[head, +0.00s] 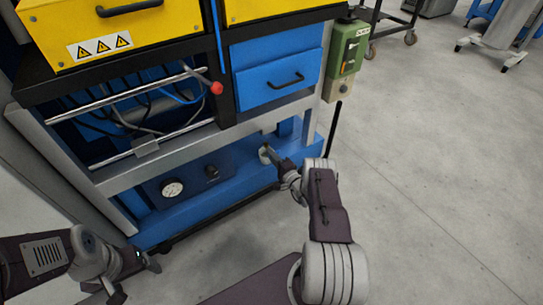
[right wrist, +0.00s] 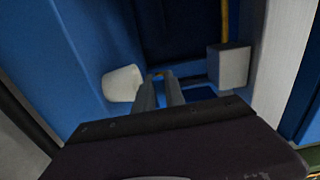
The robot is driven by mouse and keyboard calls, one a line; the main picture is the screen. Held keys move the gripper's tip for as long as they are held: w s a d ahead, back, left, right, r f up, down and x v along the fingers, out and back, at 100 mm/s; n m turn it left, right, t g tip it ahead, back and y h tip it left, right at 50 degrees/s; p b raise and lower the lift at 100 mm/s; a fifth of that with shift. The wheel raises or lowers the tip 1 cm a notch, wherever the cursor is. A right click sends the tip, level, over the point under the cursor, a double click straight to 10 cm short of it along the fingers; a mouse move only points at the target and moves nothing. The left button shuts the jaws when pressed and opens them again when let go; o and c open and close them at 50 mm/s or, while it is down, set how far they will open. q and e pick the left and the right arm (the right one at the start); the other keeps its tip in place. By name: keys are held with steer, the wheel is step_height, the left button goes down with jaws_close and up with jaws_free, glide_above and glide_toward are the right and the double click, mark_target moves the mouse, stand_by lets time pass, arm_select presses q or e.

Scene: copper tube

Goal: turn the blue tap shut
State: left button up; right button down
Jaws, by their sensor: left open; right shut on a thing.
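My right gripper (head: 270,154) reaches into the lower opening of the blue-and-grey bench. In the right wrist view its two narrow fingers (right wrist: 163,92) are close together, shut on a small blue part, which I take to be the blue tap (right wrist: 160,84). Most of the tap is hidden by the fingers, so its angle cannot be told. In the head view the tap is hidden behind the gripper. My left gripper (head: 134,281) is open and empty at the lower left, away from the bench front.
A white rounded piece (right wrist: 122,83) and a pale block (right wrist: 230,66) stand close on either side of my right fingers. A pressure gauge (head: 172,189) and black knob (head: 211,172) are on the lower panel. Floor (head: 430,170) at right is clear.

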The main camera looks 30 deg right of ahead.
steer(key=c, duration=1.4)
jaws_free()
steer(key=s+p, duration=0.4)
steer(key=s, duration=0.5)
steer(key=shift+d, duration=0.35)
